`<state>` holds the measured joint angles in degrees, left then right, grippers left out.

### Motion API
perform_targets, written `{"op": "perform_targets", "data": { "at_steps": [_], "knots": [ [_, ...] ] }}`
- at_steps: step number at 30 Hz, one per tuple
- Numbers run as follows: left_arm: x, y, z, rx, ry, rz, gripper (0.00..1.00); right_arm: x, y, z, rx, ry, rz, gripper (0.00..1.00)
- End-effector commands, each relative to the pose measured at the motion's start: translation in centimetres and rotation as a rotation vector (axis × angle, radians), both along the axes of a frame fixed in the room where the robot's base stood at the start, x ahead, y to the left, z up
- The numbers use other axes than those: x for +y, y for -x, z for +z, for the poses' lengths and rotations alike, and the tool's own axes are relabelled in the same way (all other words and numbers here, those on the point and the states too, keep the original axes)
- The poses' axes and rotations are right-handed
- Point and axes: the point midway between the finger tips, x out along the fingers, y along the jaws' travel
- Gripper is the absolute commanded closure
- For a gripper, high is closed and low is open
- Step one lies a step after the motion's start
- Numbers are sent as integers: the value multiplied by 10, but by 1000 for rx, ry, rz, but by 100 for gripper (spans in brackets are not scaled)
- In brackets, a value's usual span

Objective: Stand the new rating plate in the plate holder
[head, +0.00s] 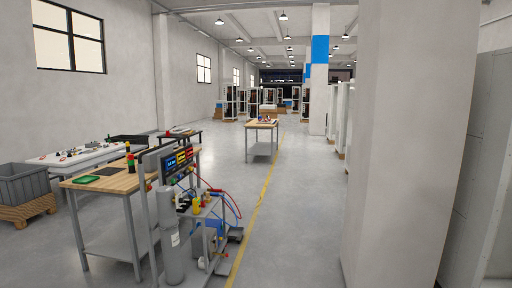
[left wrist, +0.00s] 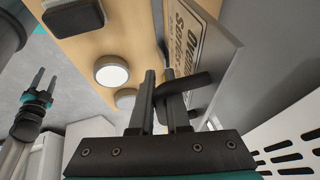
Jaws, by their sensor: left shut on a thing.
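In the left wrist view my left gripper (left wrist: 167,75) is shut on a dark bar-like handle (left wrist: 190,86). The handle sits against a grey plate (left wrist: 215,70), which stands steeply tilted beside the fingers. A pale label (left wrist: 186,32) on the plate carries dark lettering, partly cut off by the frame. I cannot tell for sure whether this is the rating plate. My right gripper (left wrist: 42,80) shows at the left of that view, its fingers apart with nothing between them. Neither gripper shows in the head view. I cannot pick out the plate holder.
A wooden bench (head: 112,182) with a green item stands at the left, beside a cart with a cylinder (head: 172,250) and hoses. A smaller table (head: 261,124) stands farther off. A pillar (head: 405,150) blocks the right. The central floor is clear.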

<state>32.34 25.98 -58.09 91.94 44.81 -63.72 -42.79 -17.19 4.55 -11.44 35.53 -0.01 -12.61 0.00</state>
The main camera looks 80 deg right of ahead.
Motion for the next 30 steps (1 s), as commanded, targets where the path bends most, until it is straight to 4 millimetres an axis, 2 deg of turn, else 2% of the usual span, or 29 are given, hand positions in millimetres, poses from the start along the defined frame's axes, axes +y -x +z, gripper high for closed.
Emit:
{"op": "perform_targets", "data": {
  "at_steps": [30],
  "knots": [
    [0,-1,2,22,2,0,100,0,0,6,0,0,1,50]
  ]
}}
